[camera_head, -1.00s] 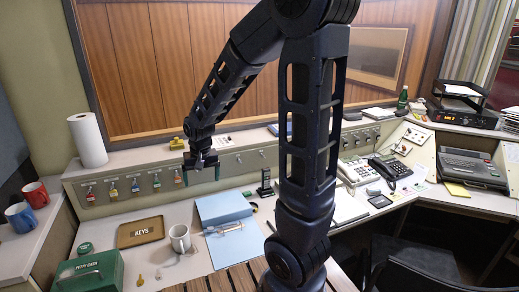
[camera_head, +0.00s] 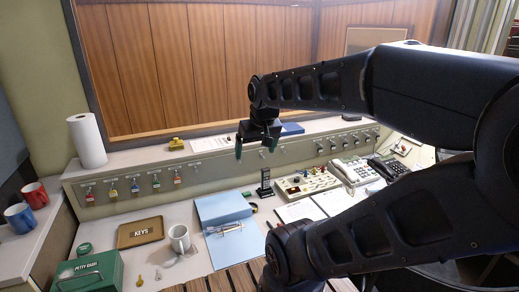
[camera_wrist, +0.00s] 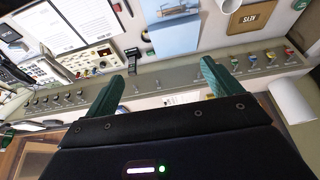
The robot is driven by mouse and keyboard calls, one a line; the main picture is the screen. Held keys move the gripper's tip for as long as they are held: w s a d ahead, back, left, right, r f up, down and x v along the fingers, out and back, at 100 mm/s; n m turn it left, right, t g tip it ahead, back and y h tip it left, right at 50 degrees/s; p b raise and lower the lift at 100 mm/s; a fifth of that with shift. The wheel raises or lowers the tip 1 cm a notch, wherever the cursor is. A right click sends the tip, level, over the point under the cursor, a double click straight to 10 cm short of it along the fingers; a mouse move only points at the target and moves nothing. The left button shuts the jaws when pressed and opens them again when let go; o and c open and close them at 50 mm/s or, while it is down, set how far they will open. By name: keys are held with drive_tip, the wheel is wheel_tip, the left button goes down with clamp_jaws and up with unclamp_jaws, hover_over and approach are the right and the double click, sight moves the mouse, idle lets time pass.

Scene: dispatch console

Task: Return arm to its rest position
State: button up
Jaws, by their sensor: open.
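My gripper (camera_head: 256,150) hangs in front of the raised back ledge of the console, above the blue folder. Its two green fingers are apart with nothing between them. In the wrist view my gripper (camera_wrist: 167,82) also shows open and empty, its fingers pointing toward the console's key-hook panel (camera_wrist: 150,80). My arm reaches in from the right and covers the right part of the desk in the head view.
Keys hang on the panel at left. Below are a KEYS tray (camera_head: 141,232), a white mug (camera_head: 179,238), a green petty cash box (camera_head: 90,272) and a blue folder (camera_head: 228,240). A paper roll (camera_head: 87,140) stands at left. Telephones (camera_head: 355,172) stand at right.

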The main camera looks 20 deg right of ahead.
drive_tip(key=shift+s+d+r, duration=0.2)
drive_tip(key=shift+s+d, duration=0.1)
drive_tip(key=shift+s, duration=0.35)
drive_tip(key=shift+o, duration=1.1)
